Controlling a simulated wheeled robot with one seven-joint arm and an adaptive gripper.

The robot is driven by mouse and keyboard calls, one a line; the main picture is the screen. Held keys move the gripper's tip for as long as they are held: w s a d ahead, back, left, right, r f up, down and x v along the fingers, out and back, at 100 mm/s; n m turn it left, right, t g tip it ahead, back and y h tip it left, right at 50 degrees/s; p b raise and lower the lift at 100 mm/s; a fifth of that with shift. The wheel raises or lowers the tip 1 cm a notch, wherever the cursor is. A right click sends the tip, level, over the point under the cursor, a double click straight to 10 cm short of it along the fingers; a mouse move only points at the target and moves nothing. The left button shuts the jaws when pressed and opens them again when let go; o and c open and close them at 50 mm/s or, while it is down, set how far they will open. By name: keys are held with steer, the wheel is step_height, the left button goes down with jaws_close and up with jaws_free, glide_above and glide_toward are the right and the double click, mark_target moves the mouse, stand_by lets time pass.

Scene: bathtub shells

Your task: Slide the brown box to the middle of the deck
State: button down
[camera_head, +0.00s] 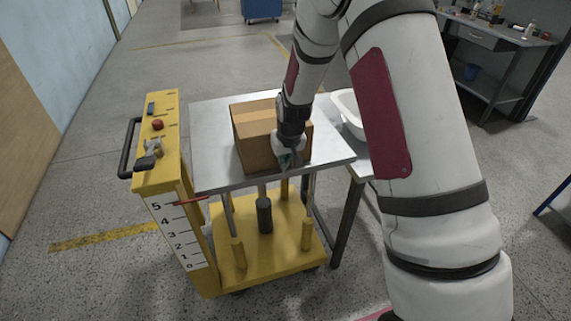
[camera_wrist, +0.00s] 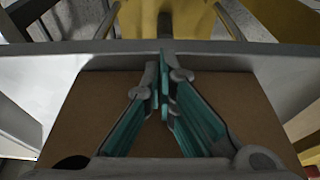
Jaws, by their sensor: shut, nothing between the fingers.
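The brown box (camera_head: 254,137) stands on the grey metal deck (camera_head: 211,150) of a yellow lift cart, close to the deck's front edge. In the wrist view the box (camera_wrist: 78,125) fills the lower middle, with the deck's edge strip (camera_wrist: 250,62) beyond it. My gripper (camera_head: 287,163) points down at the front right of the box, near the deck's front edge. In the wrist view its teal-lined fingers (camera_wrist: 164,92) are together with nothing between them. I cannot tell whether they touch the box.
The cart's yellow control post (camera_head: 157,150) with a handle rises at the deck's left. A white tub (camera_head: 347,112) sits on a table just right of the deck, partly behind my arm. Bare deck lies left of the box.

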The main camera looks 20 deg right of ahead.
steer(key=w+b, duration=0.9)
steer(key=w, duration=0.5)
steer(key=shift+w+f+b, duration=0.1)
steer(key=shift+f+b, duration=0.05)
steer(key=shift+b, duration=0.25)
steer(key=shift+w+r, duration=0.2)
steer(key=shift+w, duration=0.2)
